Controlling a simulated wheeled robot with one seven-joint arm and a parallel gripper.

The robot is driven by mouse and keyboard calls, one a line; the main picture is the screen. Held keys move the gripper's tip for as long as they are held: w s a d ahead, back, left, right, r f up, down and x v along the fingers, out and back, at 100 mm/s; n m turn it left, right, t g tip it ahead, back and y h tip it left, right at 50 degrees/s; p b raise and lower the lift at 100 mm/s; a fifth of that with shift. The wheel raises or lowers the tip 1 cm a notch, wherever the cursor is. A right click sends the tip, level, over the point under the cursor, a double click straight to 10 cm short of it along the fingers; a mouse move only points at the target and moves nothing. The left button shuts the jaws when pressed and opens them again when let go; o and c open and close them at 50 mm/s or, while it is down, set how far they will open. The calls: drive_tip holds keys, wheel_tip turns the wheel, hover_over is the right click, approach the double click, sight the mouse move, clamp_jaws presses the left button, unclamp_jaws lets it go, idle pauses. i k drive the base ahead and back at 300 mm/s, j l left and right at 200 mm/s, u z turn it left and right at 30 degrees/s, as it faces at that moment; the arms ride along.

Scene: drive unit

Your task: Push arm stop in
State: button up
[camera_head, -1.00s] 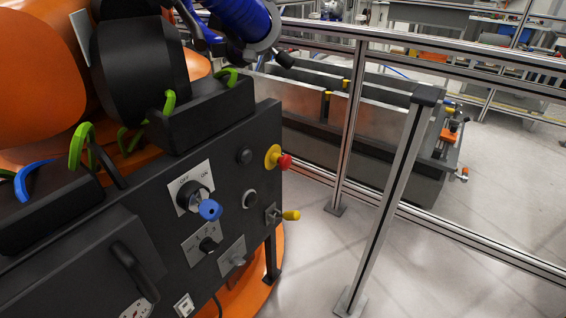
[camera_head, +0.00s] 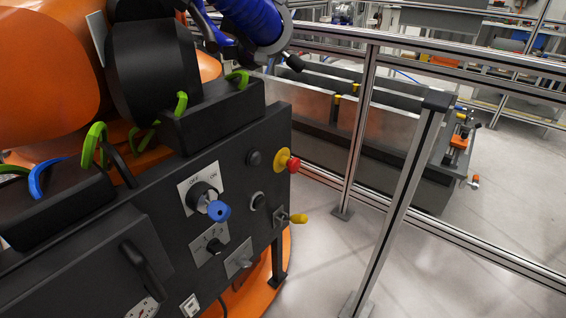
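A red mushroom-shaped stop button (camera_head: 293,165) on a yellow round base (camera_head: 281,160) sits at the upper right edge of a dark control panel (camera_head: 150,225). It sticks out to the right, seen from the side. I cannot tell from this angle whether it is pressed in. No label shows that names it as the arm stop. My gripper is not in view.
An orange machine (camera_head: 45,60) stands behind. A metal rail fence (camera_head: 405,200) stands to the right, with bare floor in between.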

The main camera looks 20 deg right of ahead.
sight(292, 165)
drive_tip(key=i+l, duration=0.15)
drive_tip(key=i, duration=0.75)
